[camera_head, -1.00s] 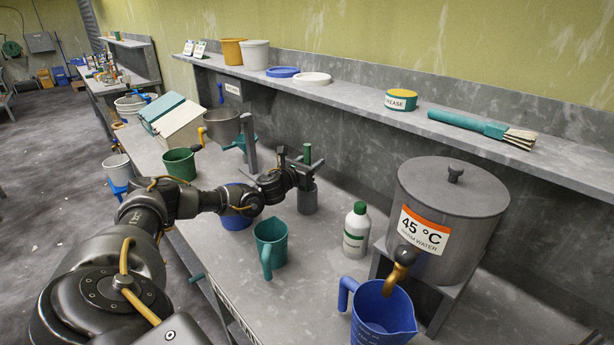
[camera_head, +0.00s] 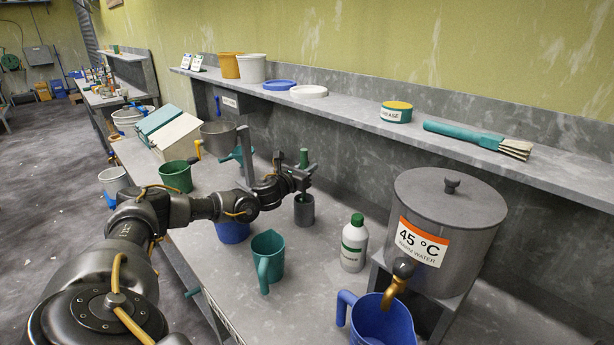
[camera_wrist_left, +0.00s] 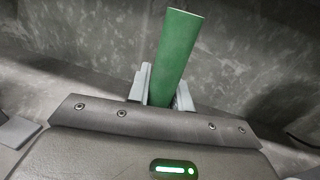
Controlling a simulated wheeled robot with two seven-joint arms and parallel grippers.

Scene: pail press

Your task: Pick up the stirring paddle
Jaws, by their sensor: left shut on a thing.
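The stirring paddle (camera_head: 304,157) shows as an upright green handle above a dark grey cylindrical holder (camera_head: 304,211) on the bench. My left gripper (camera_head: 302,178) is shut around the handle, just above the holder's rim. In the left wrist view the flat green handle of the paddle (camera_wrist_left: 176,48) stands between the two pale fingers of my left gripper (camera_wrist_left: 163,95), leaning slightly right. The paddle's lower end is hidden, seemingly still inside the holder. My right gripper is not in view.
A teal jug (camera_head: 267,256), a white bottle with a green cap (camera_head: 354,243) and a blue jug (camera_head: 382,322) stand nearby. The warm-water tank (camera_head: 447,225) is at the right. A metal pot (camera_head: 218,139) and green pail (camera_head: 176,176) are farther left. The shelf (camera_head: 350,104) overhangs behind.

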